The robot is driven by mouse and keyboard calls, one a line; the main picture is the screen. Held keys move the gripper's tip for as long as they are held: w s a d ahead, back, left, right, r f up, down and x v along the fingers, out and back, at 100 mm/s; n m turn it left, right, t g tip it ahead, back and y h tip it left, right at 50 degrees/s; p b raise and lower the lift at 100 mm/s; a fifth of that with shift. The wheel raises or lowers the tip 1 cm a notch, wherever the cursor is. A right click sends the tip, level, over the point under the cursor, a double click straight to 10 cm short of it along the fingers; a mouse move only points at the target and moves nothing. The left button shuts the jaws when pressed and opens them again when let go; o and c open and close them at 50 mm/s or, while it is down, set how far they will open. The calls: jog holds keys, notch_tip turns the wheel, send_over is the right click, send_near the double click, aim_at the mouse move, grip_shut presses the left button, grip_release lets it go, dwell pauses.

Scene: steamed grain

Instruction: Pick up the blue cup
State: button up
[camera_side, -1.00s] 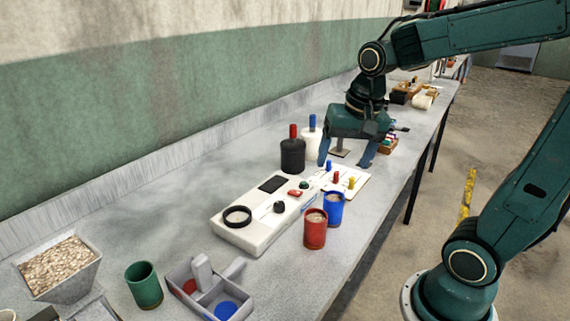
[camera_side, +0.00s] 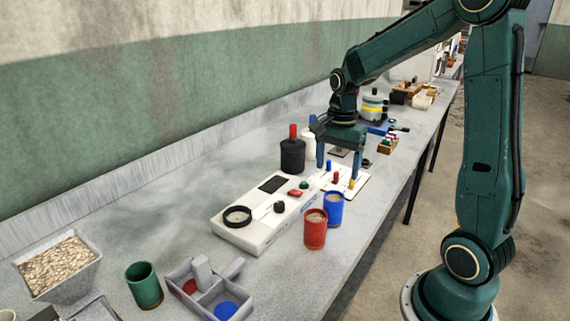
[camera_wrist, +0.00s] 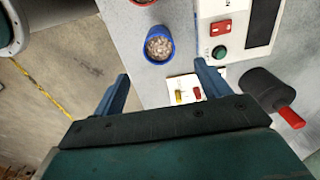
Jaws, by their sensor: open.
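The blue cup (camera_side: 333,211) stands upright on the grey bench, close beside a red cup (camera_side: 315,229) and near the white device. In the wrist view the blue cup (camera_wrist: 158,46) shows grain inside it and lies beyond the fingertips. My gripper (camera_side: 338,174) is open and empty, pointing down above the small white board behind the blue cup. In the wrist view my gripper's fingers (camera_wrist: 160,72) are spread wide, with the cup apart from them.
The white device (camera_side: 262,222) stands left of the cups. A black bottle (camera_side: 292,156) with a red top stands behind it. A white board (camera_side: 350,183) with small coloured pegs lies under my gripper. A green cup (camera_side: 144,285), a grey tray (camera_side: 183,269) and a grain hopper (camera_side: 62,282) are at the front left.

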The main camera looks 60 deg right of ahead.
aim_at(334, 192)
jog(key=shift+f, duration=4.3)
jog(key=shift+f, duration=0.1)
jog(key=shift+a+f, duration=0.1)
jog(key=shift+f, duration=2.35)
jog(key=c, duration=1.1)
jog(key=shift+r, duration=0.1)
notch_tip(334, 192, up, 20)
jog(key=shift+f, duration=0.1)
